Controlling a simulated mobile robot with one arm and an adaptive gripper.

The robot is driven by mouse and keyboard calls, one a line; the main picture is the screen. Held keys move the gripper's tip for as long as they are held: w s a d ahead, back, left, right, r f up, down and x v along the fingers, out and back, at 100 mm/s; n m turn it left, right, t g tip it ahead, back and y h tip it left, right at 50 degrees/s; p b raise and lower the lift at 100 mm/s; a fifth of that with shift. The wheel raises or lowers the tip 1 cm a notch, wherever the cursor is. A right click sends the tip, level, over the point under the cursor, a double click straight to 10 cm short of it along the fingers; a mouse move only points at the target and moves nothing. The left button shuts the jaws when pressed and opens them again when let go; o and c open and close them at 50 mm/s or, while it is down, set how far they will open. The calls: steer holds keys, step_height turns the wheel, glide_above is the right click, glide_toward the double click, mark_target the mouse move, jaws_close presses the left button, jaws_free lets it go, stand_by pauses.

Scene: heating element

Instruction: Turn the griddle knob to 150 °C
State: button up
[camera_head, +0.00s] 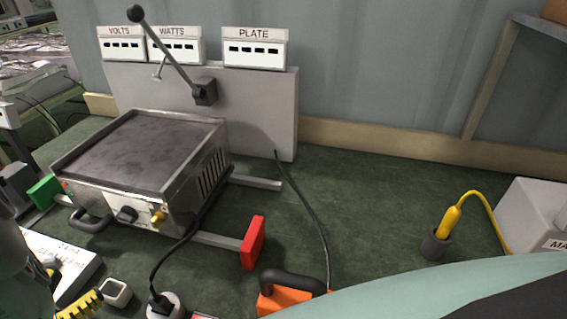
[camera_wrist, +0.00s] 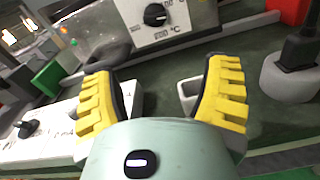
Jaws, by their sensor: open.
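The griddle (camera_head: 140,160) is a metal box with a dark flat plate, standing at the left in the head view. Its black knob (camera_head: 126,214) sits on the front panel, beside a brass-coloured part (camera_head: 158,217). In the wrist view the knob (camera_wrist: 155,15) is at the top on a white dial panel with a °C mark; the other numbers are too small or blurred to read surely. My gripper (camera_wrist: 163,80) has yellow ribbed fingers spread wide, empty, below and apart from the knob. In the head view only part of my gripper (camera_head: 80,304) shows at the lower left.
A grey panel with a lever (camera_head: 170,60) stands behind the griddle. A green block (camera_head: 44,190) and a red block (camera_head: 253,243) flank it. A yellow probe (camera_head: 450,220) stands at the right.

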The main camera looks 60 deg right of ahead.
mark_target(123, 221)
steer(key=p+x, duration=0.1)
steer(key=x, duration=0.4)
steer(key=r+p+x, duration=0.1)
steer(key=x, duration=0.4)
steer(key=p+x, duration=0.1)
steer(key=x, duration=0.5)
steer(key=shift+w+r, duration=0.15)
steer(key=shift+o, duration=0.3)
steer(key=shift+a, duration=0.15)
steer(key=c, duration=1.3)
steer(key=shift+o, duration=0.2)
steer(key=shift+r+m+p, duration=0.1)
steer(key=shift+m+p, duration=0.25)
steer(key=shift+m, duration=0.65)
steer(key=shift+w+m, duration=0.1)
steer(key=shift+m, duration=0.9)
steer(key=o, duration=1.2)
